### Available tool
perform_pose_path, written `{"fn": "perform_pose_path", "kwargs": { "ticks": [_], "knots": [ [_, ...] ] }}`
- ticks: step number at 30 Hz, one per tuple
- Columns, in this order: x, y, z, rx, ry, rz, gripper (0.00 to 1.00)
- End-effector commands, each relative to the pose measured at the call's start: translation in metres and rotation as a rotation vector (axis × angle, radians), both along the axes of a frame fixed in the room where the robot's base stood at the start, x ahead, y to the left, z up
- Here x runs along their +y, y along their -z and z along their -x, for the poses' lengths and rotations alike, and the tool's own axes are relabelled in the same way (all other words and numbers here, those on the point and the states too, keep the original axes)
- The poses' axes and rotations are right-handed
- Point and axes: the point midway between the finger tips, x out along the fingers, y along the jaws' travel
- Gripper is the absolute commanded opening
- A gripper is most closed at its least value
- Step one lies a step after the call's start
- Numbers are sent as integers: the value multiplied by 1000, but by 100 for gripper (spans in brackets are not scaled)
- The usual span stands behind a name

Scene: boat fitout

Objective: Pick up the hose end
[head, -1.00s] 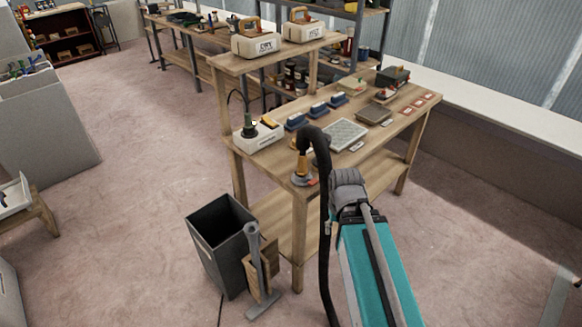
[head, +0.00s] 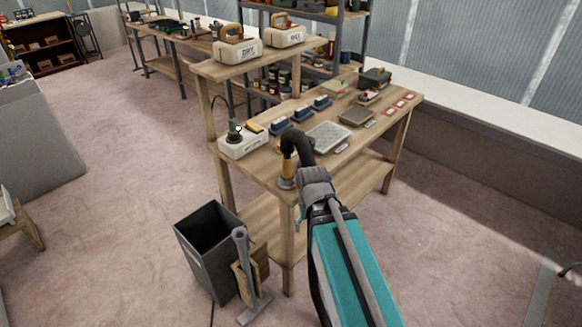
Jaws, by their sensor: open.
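On the bench are a white box (head: 243,146), blue blocks (head: 302,115), a grey mesh pad (head: 328,138) and small items behind. A dark bin (head: 207,250) and a grey long-handled tool (head: 243,270) stand in front at left. Open floor (head: 110,200) lies further left.

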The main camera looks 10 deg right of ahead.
Motion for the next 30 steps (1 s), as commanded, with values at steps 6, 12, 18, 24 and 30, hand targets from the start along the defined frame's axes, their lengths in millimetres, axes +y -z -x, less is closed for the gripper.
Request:
{"fn": "perform_pose_path", "kwargs": {
  "ticks": [6,12,18,24,30],
  "knots": [
    [16,-32,-46,0,168,0,85],
    [15,-70,-106,0,435,0,85],
    [16,-109,-170,-1,731,-1,85],
    [16,-144,-229,-1,1012,0,85],
    [16,-164,-266,-1,1208,0,85]
  ]
}}
